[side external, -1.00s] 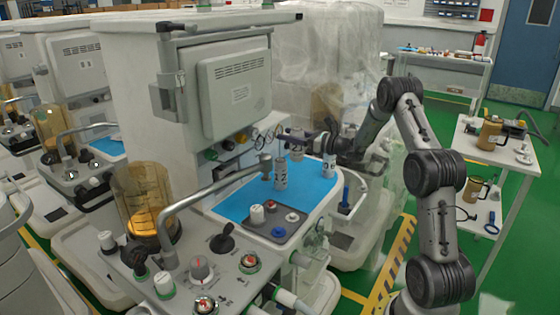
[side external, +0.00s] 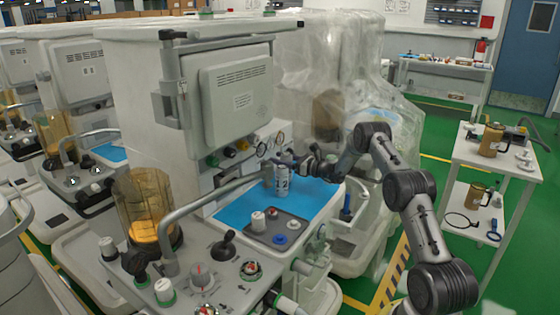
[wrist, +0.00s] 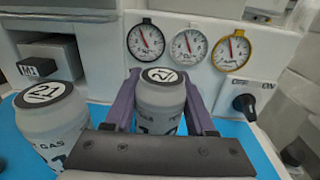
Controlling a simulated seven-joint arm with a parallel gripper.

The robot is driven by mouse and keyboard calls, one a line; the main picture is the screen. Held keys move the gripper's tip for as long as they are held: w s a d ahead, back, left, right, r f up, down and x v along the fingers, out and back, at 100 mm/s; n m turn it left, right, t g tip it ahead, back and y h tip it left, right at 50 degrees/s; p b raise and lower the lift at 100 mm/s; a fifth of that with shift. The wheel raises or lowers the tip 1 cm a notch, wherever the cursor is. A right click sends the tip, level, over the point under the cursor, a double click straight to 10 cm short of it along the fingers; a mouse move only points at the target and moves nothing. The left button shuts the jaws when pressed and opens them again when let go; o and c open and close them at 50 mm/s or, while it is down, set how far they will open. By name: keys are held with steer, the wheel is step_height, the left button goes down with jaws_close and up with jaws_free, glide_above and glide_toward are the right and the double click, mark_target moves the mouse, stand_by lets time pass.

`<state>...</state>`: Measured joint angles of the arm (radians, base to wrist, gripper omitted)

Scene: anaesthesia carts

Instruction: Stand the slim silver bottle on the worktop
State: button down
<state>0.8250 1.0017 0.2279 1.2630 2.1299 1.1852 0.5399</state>
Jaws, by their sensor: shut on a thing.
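In the wrist view the slim silver bottle (wrist: 160,105) is upright between the purple fingers of my gripper (wrist: 160,82), which is shut on it. Its top carries a round black-and-white number label. Its base is hidden by the gripper, so I cannot tell whether it touches the blue worktop mat (wrist: 233,133). A wider-looking grey bottle (wrist: 50,118), labelled 21 on top, stands apart to the left. In the side view my gripper (side external: 290,162) is low over the worktop (side external: 233,211), behind a standing grey bottle (side external: 282,181); the held bottle is mostly hidden there.
Three gauges (wrist: 187,44) and a black knob (wrist: 245,104) are on the panel just beyond the held bottle. A bent metal tube (side external: 205,195) and a grey tray with knobs (side external: 281,226) lie nearer the side camera. Bare blue mat shows at the left front.

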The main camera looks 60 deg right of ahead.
steer(key=shift+f, duration=0.35)
steer(key=shift+c, duration=1.1)
jaws_free()
steer(key=shift+r, duration=0.1)
steer(key=s, duration=0.5)
steer(key=shift+s+d+r, duration=0.1)
steer(key=shift+d, duration=0.15)
step_height(320, 180, up, 7)
